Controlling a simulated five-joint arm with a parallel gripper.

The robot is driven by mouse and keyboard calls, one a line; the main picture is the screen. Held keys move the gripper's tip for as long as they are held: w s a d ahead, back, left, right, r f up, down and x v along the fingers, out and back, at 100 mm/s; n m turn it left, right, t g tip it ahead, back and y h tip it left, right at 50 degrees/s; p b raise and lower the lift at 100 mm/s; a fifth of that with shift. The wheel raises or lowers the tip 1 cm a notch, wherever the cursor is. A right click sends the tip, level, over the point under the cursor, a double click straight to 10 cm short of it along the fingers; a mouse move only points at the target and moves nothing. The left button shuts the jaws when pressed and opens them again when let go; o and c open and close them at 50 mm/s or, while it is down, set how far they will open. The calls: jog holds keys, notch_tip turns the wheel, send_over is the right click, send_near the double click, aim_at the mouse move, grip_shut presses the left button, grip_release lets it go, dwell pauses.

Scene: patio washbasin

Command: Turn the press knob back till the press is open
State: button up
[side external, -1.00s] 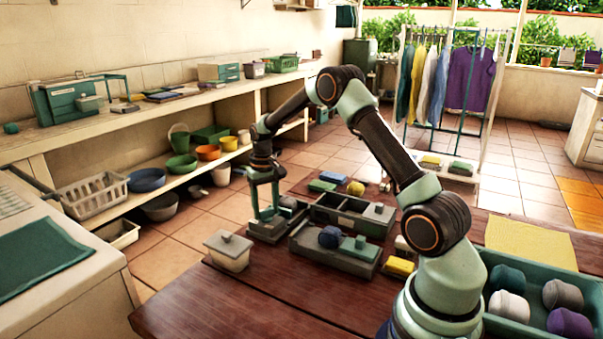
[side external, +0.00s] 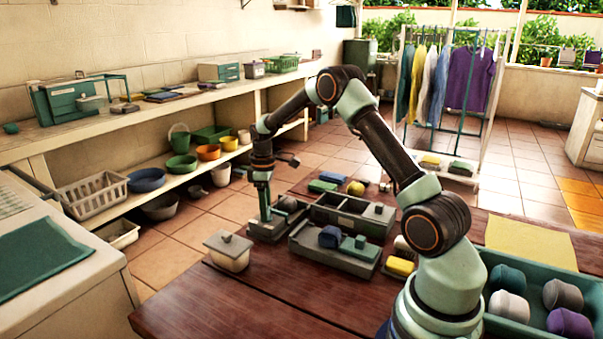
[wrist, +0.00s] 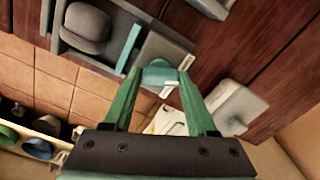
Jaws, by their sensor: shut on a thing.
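The press (side external: 266,234) is a low grey frame at the left end of the table's objects. In the wrist view its grey base (wrist: 70,48) holds a rounded grey lump (wrist: 87,26), with an upright teal plate (wrist: 128,48) beside it and a grey block (wrist: 163,52) beyond. The teal press knob (wrist: 158,76) sits at the block's end. My gripper (wrist: 160,78) is shut on the knob, one green finger on each side. In the side view my gripper (side external: 266,218) points down at the press, seen nearly edge-on, and hides the knob.
A lidded cream pot (side external: 229,253) stands in front of the press, near the table edge. A grey divided box (side external: 345,221) and a grey tray (side external: 330,262) with a blue ball and teal block lie to the right. Bare wooden table (side external: 230,305) lies in front.

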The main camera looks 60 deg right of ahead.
jog(key=shift+w+n, duration=0.1)
jog(key=shift+n, duration=1.4)
jog(key=o, duration=1.4)
jog(key=shift+c, duration=0.2)
jog(key=shift+r, duration=0.15)
notch_tip(320, 180, up, 12)
